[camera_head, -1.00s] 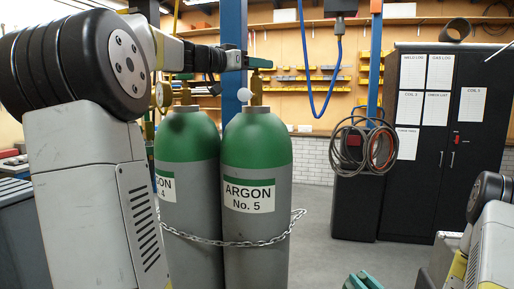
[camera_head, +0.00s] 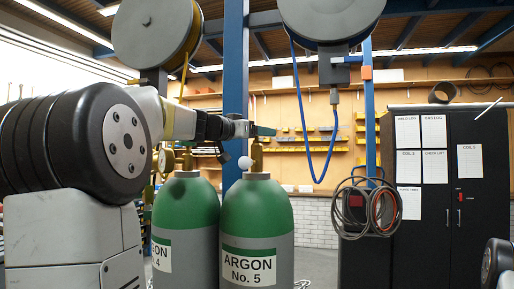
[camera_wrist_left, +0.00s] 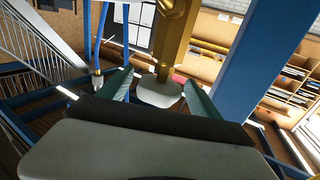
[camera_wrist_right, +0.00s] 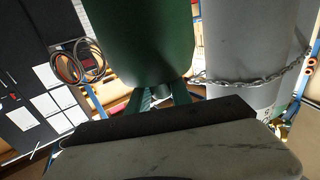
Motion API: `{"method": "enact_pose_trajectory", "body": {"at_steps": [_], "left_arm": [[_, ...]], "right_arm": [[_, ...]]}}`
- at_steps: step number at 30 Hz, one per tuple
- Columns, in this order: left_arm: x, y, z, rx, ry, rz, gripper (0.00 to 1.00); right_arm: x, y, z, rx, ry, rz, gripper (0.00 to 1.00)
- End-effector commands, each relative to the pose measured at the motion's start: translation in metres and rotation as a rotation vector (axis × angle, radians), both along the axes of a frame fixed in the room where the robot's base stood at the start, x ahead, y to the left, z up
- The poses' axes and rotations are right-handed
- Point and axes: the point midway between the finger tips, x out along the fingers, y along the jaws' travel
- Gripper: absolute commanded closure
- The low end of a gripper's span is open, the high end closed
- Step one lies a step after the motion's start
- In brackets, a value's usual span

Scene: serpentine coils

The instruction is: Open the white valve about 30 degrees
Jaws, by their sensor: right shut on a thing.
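The white valve (camera_head: 245,163) is a small round white knob beside the brass fitting (camera_head: 257,155) on top of the cylinder marked Argon No. 5 (camera_head: 257,215). My left gripper (camera_head: 264,130) is just above it in the head view. In the left wrist view, the white valve (camera_wrist_left: 160,92) shows between and beyond the two spread teal fingertips of my left gripper (camera_wrist_left: 160,90), with gaps on both sides. My right gripper (camera_wrist_right: 160,97) shows low in front of a green cylinder (camera_wrist_right: 145,40). Its fingers are close together on something I cannot make out.
A second green-topped cylinder (camera_head: 185,212) stands left of Argon No. 5. A blue post (camera_head: 235,90) rises behind them. A chain (camera_wrist_right: 245,80) runs around the cylinders. A black cabinet (camera_head: 437,240) and coiled hoses (camera_head: 366,208) stand to the right.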

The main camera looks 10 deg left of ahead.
Motion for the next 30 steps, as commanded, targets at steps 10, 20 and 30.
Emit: {"method": "enact_pose_trajectory", "body": {"at_steps": [10,20,30], "left_arm": [[-0.002,0.001,0.0,0.0,0.001,-0.001,0.26],[-0.053,0.026,0.0,0.0,-0.001,0.002,0.26],[-0.101,0.049,0.0,0.0,0.0,-0.001,0.26]], "right_arm": [[0.0,0.0,0.001,0.001,-0.002,0.0,1.0],[0.0,0.0,0.001,0.001,-0.002,0.0,1.0],[0.0,0.0,0.001,0.001,-0.002,0.0,1.0]]}}
